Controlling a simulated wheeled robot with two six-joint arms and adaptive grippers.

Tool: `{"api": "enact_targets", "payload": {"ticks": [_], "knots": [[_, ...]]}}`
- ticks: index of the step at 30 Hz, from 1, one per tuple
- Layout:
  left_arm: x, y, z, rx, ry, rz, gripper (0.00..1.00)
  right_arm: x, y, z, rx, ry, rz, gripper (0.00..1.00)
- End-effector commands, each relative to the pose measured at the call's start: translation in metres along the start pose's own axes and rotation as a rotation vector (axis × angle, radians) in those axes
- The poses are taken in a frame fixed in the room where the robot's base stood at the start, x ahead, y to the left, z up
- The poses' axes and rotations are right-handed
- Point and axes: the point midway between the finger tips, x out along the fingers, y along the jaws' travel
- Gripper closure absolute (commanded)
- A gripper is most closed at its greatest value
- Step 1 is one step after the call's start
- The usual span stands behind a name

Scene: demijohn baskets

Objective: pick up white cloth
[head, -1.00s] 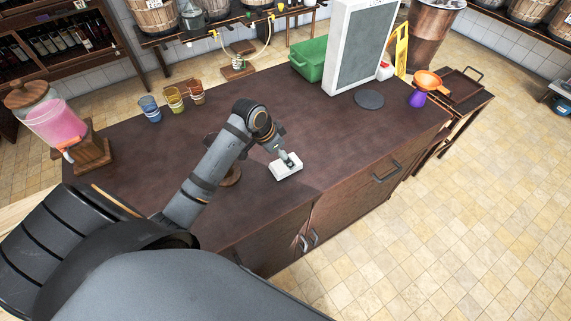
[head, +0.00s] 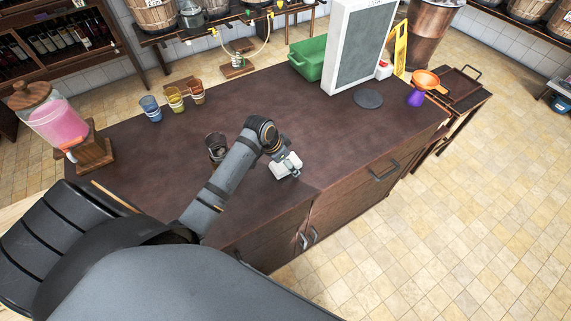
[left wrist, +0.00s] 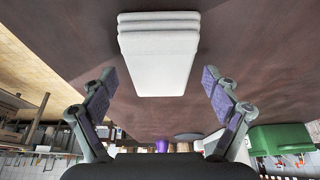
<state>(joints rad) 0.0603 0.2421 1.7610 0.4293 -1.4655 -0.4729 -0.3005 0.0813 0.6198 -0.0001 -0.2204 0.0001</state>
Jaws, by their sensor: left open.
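The white cloth (head: 284,168) is a small folded stack lying near the front edge of the brown counter (head: 310,130). In the left wrist view the cloth (left wrist: 159,52) shows its stacked folds at top centre. My left gripper (head: 288,166) is at the cloth and partly covers it in the head view. In the left wrist view the left gripper (left wrist: 160,88) is open, with one finger on each side and the cloth between and beyond the fingertips. Neither finger visibly touches the cloth. My right gripper is not in view.
A dark glass (head: 216,146) stands just left of my left forearm. Several small cups (head: 174,99) and a pink drink dispenser (head: 58,122) stand at the left. A white-framed panel (head: 358,48) and a dark disc (head: 369,98) are at the back right. The counter's middle is clear.

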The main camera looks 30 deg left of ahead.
Motion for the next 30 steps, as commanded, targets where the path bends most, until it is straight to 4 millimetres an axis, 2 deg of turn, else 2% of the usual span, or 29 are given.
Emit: {"api": "enact_targets", "payload": {"ticks": [14, 27, 30], "knots": [[0.0033, 0.0002, 0.0017, 0.0, -0.001, 0.0, 0.12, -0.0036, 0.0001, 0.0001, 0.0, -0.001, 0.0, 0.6], [0.0031, 0.0001, 0.0015, 0.0, -0.001, 0.0, 0.7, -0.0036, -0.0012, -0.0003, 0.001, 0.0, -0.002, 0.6], [0.003, 0.0001, 0.0015, 0.0, -0.001, 0.0, 0.7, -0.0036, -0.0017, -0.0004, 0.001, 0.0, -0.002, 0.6]]}}
